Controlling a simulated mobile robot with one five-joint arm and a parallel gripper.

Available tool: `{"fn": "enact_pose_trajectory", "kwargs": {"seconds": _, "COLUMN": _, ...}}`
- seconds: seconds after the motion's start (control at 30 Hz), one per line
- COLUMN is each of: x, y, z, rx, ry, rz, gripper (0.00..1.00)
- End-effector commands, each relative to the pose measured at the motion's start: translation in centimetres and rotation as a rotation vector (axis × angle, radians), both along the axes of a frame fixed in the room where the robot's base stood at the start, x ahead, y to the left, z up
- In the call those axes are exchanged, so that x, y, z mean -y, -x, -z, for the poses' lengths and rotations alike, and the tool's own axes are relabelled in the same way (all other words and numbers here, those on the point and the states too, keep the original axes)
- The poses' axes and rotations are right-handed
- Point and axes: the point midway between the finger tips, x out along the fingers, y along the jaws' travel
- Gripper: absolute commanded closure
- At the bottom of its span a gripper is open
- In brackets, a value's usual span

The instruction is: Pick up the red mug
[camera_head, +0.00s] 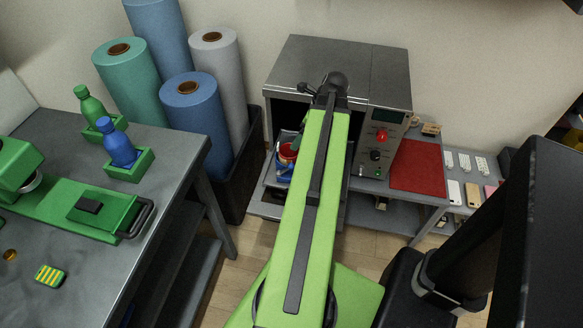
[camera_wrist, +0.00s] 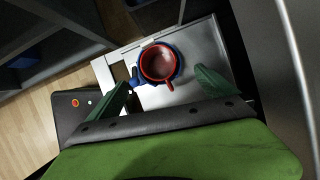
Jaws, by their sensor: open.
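The red mug (camera_wrist: 158,64) sits upright in a blue holder (camera_wrist: 137,77) on a pale metal tray (camera_wrist: 200,45) in the wrist view. Its handle points toward my gripper. My gripper (camera_wrist: 162,77) is open, with one green finger on each side of the mug's near side. I cannot tell whether the fingers touch it. In the head view the red mug (camera_head: 288,151) shows at the front of the grey press (camera_head: 330,65), left of my arm. The arm hides part of the mug and most of the gripper there.
The press has a control panel with a red button (camera_head: 383,135) right of the opening. A red mat (camera_head: 417,166) lies right of it. Fabric rolls (camera_head: 196,120) stand in a dark bin on the left. A grey workbench (camera_head: 165,195) holds green and blue bottles.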

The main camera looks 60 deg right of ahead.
Motion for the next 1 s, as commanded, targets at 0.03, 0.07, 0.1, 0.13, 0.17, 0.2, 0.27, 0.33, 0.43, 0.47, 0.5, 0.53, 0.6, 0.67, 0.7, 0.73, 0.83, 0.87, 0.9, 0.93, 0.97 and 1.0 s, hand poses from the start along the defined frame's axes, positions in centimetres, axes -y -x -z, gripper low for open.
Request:
{"fn": "enact_pose_trajectory", "kwargs": {"seconds": 0.03, "x": 0.0, "y": -0.5, "z": 2.2, "rx": 0.0, "ry": 0.0, "rz": -0.001, "gripper": 0.04}}
{"fn": "enact_pose_trajectory", "kwargs": {"seconds": 0.07, "x": -0.1, "y": -0.7, "z": 2.9, "rx": 0.0, "ry": 0.0, "rz": -0.001, "gripper": 0.04}}
{"fn": "enact_pose_trajectory", "kwargs": {"seconds": 0.1, "x": -0.1, "y": -1.0, "z": 3.6, "rx": 0.0, "ry": 0.0, "rz": -0.001, "gripper": 0.04}}
{"fn": "enact_pose_trajectory", "kwargs": {"seconds": 0.13, "x": -0.2, "y": -1.3, "z": 4.0, "rx": 0.0, "ry": 0.001, "rz": -0.002, "gripper": 0.04}}
{"fn": "enact_pose_trajectory", "kwargs": {"seconds": 0.17, "x": -0.2, "y": -1.4, "z": 4.4, "rx": 0.0, "ry": 0.001, "rz": -0.002, "gripper": 0.04}}
{"fn": "enact_pose_trajectory", "kwargs": {"seconds": 0.2, "x": -0.2, "y": -1.6, "z": 4.6, "rx": 0.0, "ry": 0.0, "rz": -0.001, "gripper": 0.04}}
{"fn": "enact_pose_trajectory", "kwargs": {"seconds": 0.27, "x": -0.3, "y": -1.8, "z": 4.7, "rx": 0.0, "ry": 0.001, "rz": 0.0, "gripper": 0.04}}
{"fn": "enact_pose_trajectory", "kwargs": {"seconds": 0.33, "x": -0.3, "y": -1.8, "z": 4.5, "rx": 0.0, "ry": 0.001, "rz": 0.0, "gripper": 0.04}}
{"fn": "enact_pose_trajectory", "kwargs": {"seconds": 0.43, "x": -0.3, "y": -1.8, "z": 4.8, "rx": 0.0, "ry": 0.001, "rz": 0.0, "gripper": 0.04}}
{"fn": "enact_pose_trajectory", "kwargs": {"seconds": 0.47, "x": -0.4, "y": -1.9, "z": 5.2, "rx": 0.0, "ry": 0.001, "rz": 0.0, "gripper": 0.04}}
{"fn": "enact_pose_trajectory", "kwargs": {"seconds": 0.5, "x": -0.5, "y": -2.0, "z": 5.7, "rx": 0.0, "ry": 0.001, "rz": 0.0, "gripper": 0.04}}
{"fn": "enact_pose_trajectory", "kwargs": {"seconds": 0.53, "x": -0.5, "y": -2.1, "z": 6.2, "rx": 0.0, "ry": 0.0, "rz": 0.0, "gripper": 0.04}}
{"fn": "enact_pose_trajectory", "kwargs": {"seconds": 0.6, "x": -0.8, "y": -2.4, "z": 7.5, "rx": 0.0, "ry": 0.0, "rz": 0.0, "gripper": 0.04}}
{"fn": "enact_pose_trajectory", "kwargs": {"seconds": 0.67, "x": -0.9, "y": -2.7, "z": 8.6, "rx": 0.0, "ry": 0.0, "rz": -0.001, "gripper": 0.04}}
{"fn": "enact_pose_trajectory", "kwargs": {"seconds": 0.7, "x": -0.9, "y": -3.0, "z": 9.2, "rx": 0.0, "ry": 0.001, "rz": -0.002, "gripper": 0.04}}
{"fn": "enact_pose_trajectory", "kwargs": {"seconds": 0.73, "x": -0.9, "y": -3.2, "z": 9.4, "rx": 0.0, "ry": 0.001, "rz": -0.002, "gripper": 0.04}}
{"fn": "enact_pose_trajectory", "kwargs": {"seconds": 0.83, "x": -1.0, "y": -3.4, "z": 9.5, "rx": -0.001, "ry": 0.0, "rz": 0.0, "gripper": 0.04}}
{"fn": "enact_pose_trajectory", "kwargs": {"seconds": 0.87, "x": -1.0, "y": -3.4, "z": 9.4, "rx": 0.0, "ry": 0.0, "rz": 0.0, "gripper": 0.04}}
{"fn": "enact_pose_trajectory", "kwargs": {"seconds": 0.9, "x": -1.0, "y": -3.4, "z": 9.3, "rx": 0.0, "ry": 0.001, "rz": 0.001, "gripper": 0.04}}
{"fn": "enact_pose_trajectory", "kwargs": {"seconds": 0.93, "x": -1.0, "y": -3.3, "z": 9.3, "rx": 0.0, "ry": 0.001, "rz": 0.001, "gripper": 0.04}}
{"fn": "enact_pose_trajectory", "kwargs": {"seconds": 0.97, "x": -1.0, "y": -3.3, "z": 9.2, "rx": 0.0, "ry": 0.001, "rz": 0.001, "gripper": 0.04}}
{"fn": "enact_pose_trajectory", "kwargs": {"seconds": 1.0, "x": -0.9, "y": -3.3, "z": 9.2, "rx": 0.0, "ry": 0.001, "rz": 0.001, "gripper": 0.06}}
